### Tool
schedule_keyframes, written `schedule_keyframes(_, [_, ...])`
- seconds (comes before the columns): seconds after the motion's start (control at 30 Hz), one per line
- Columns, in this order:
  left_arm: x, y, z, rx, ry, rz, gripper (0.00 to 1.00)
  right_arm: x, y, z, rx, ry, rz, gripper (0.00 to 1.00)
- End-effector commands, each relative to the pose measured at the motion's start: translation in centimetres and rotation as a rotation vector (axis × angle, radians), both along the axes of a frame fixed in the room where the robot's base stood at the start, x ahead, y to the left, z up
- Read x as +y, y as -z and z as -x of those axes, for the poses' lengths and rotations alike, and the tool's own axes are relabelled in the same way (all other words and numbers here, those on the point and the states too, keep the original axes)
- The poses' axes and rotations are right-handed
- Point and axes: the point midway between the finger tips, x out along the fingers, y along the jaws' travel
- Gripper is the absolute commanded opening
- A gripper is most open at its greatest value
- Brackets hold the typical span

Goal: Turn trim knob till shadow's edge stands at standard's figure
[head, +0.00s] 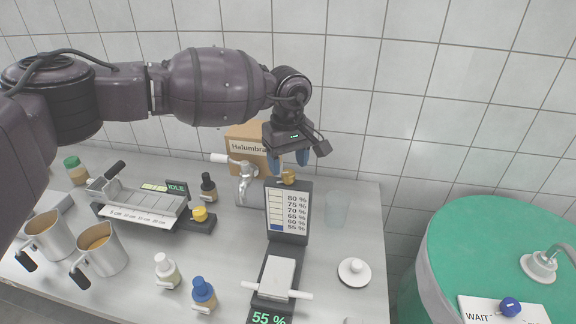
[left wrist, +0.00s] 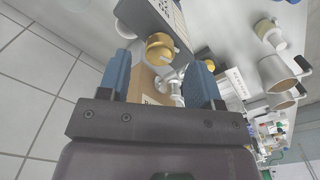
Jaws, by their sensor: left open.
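The brass trim knob (head: 288,177) sits on top of the dark upright gauge (head: 288,212). The gauge's scale runs from 55 % up to 80 %, with a dark blue band at the bottom, its top edge near the 55–60 % marks. A green readout (head: 268,318) on its base shows 55 %. My left gripper (head: 288,160) points down just above the knob, open and empty. In the left wrist view the knob (left wrist: 160,48) lies beyond and between the two blue fingers (left wrist: 158,85); I see no contact. My right gripper is not in view.
Blue-capped (head: 203,294), white-capped (head: 167,271) and black-capped (head: 209,187) bottles stand left of the gauge, labels unreadable. A clear beaker (head: 337,208) and white lid (head: 354,271) are right. A green drum (head: 480,260) stands farther right.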

Motion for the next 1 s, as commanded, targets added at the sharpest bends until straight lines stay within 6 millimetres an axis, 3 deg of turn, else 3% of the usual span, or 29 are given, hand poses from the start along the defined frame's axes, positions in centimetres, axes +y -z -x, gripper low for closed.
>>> schedule_keyframes(0.2, [0.0, 1.9, 0.0, 0.0, -0.001, 0.0, 0.59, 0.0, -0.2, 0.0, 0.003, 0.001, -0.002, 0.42])
schedule_keyframes(0.57, [0.0, 2.4, 0.0, 0.0, -0.001, 0.001, 0.59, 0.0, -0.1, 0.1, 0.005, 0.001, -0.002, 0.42])
schedule_keyframes(0.9, [0.0, 2.4, 0.0, 0.0, -0.001, 0.001, 0.09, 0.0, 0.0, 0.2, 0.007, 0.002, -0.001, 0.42])
schedule_keyframes(1.0, [0.0, 2.4, 0.0, 0.0, -0.003, 0.001, 0.09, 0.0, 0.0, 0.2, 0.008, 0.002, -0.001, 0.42])
